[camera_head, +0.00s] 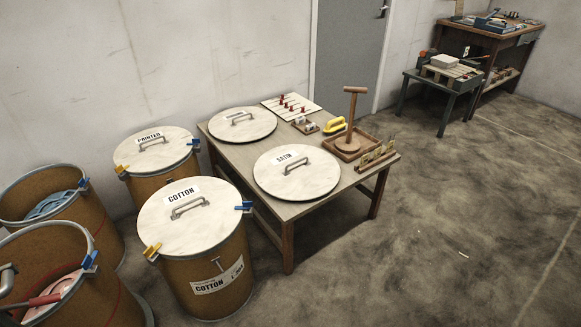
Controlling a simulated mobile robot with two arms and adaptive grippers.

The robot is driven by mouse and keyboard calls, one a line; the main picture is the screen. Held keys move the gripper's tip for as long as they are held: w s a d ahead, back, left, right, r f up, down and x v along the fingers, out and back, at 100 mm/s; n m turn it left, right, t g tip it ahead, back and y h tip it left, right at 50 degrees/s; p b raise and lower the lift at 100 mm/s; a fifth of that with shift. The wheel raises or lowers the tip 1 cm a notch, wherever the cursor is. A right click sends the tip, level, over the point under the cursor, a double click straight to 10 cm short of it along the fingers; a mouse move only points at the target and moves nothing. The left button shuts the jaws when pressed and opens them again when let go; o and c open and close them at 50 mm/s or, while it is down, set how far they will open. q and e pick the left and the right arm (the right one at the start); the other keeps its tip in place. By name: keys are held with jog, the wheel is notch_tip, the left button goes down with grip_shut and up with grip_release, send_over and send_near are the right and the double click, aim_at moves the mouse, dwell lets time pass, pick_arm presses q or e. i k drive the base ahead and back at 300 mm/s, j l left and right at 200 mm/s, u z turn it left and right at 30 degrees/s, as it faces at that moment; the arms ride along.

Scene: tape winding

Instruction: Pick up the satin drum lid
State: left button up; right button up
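The satin drum lid (310,184) is a round, pale lid with a label reading SATIN and a grey bar handle (297,165) on top. It lies flat, handle up, on the front part of the low wooden table (238,158). Nothing covers it. Neither of my grippers can be made out in the head view.
Another pale lid (240,131) lies behind it. A pegged board (290,107), a wooden stand (354,120) in a tray and a yellow-handled tool (334,125) share the table. Cotton (190,228) and printed (155,159) drums are lidded; two open drums stand left.

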aim_at(292, 172)
jog(key=i+l+u, duration=0.15)
jog(key=u, duration=0.3)
jog(key=i+l+u, duration=0.4)
jog(key=k+j, duration=0.1)
